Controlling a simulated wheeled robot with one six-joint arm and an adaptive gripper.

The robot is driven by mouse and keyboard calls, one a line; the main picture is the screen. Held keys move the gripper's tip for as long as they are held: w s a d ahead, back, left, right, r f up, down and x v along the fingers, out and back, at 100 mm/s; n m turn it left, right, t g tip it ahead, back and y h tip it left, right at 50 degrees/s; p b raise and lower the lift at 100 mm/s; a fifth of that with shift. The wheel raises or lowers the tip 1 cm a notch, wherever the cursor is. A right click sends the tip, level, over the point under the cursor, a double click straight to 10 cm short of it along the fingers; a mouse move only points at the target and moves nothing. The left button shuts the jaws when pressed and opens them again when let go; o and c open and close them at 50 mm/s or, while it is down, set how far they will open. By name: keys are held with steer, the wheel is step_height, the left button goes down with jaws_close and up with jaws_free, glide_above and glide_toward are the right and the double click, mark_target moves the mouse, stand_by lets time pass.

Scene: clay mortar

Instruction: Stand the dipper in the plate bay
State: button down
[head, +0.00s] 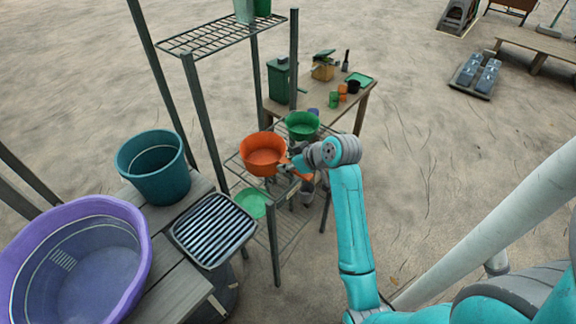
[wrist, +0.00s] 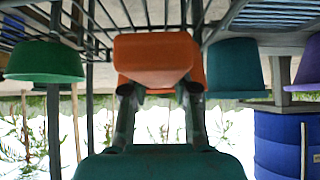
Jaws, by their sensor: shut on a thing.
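I cannot tell if the dipper touches the shelf. A black tray with pale stripes (head: 213,230) lies on the wooden bench at lower left; I cannot tell which part is the plate bay.
A green bowl (head: 302,124) stands close behind the dipper. A pale green bowl (head: 251,203) sits lower. Shelf posts (head: 203,125) rise left of the dipper.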

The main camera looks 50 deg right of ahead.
steer(key=shift+f, duration=0.55)
steer(key=c, duration=0.9)
jaws_free()
